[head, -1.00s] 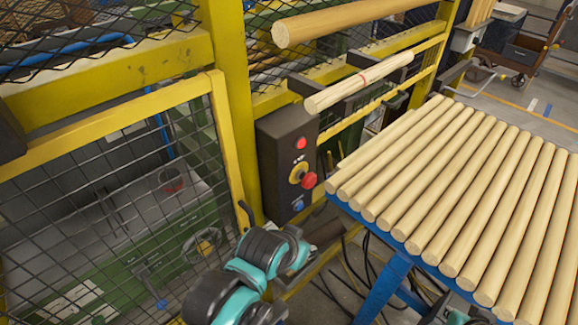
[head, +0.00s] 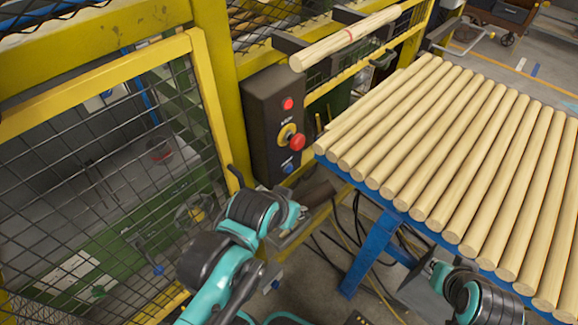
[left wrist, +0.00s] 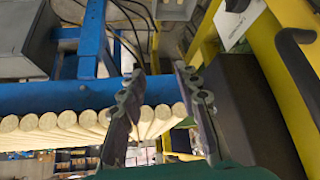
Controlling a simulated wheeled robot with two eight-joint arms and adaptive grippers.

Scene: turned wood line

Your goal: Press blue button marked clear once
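The dark control box (head: 262,125) is mounted on the yellow fence post in the head view. Its blue button (head: 288,168) is at the bottom of its face, small, its marking not readable. Above it are a red mushroom button (head: 297,142) on a yellow base and a red button or lamp (head: 288,104). My left arm is below the box, apart from the blue button. My left gripper (left wrist: 158,72) shows in the left wrist view with its fingers apart and nothing between them. My right arm shows at bottom right; its fingers are not visible.
A blue-framed table (head: 372,210) with several wooden rods (head: 440,150) stands right of the box. A marked rod (head: 345,38) rests on brackets above it. A yellow mesh fence (head: 212,100) is at left. Cables (head: 345,240) hang below the table.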

